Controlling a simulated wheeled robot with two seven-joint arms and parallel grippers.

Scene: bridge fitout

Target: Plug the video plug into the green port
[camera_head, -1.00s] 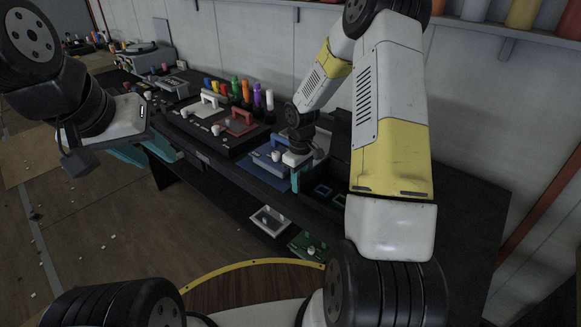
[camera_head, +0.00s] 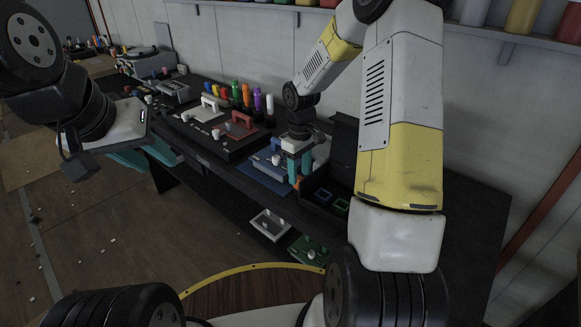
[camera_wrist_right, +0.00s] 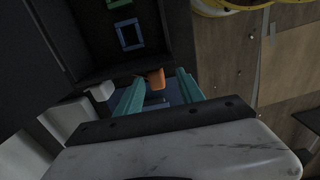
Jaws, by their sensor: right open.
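The ports show as a blue square frame (camera_head: 323,192) and a green square frame (camera_head: 341,204) in a dark box at the right of the bench. The wrist view shows the blue frame (camera_wrist_right: 129,35) and, at its top edge, the green frame (camera_wrist_right: 119,3). My right gripper (camera_head: 299,168) points down just left of the box. An orange piece (camera_wrist_right: 156,79), possibly the video plug, lies between its open teal fingers (camera_wrist_right: 158,92); contact cannot be told. My left gripper (camera_head: 145,157) hangs by the bench's front edge, fingers apart, with nothing seen between them.
A blue panel (camera_head: 261,163) lies left of my right gripper. A black panel (camera_head: 205,140) with a red handle (camera_head: 239,122) and several coloured pegs stands further left. A white panel (camera_head: 270,224) and a green board (camera_head: 307,250) sit lower, near the bench front.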

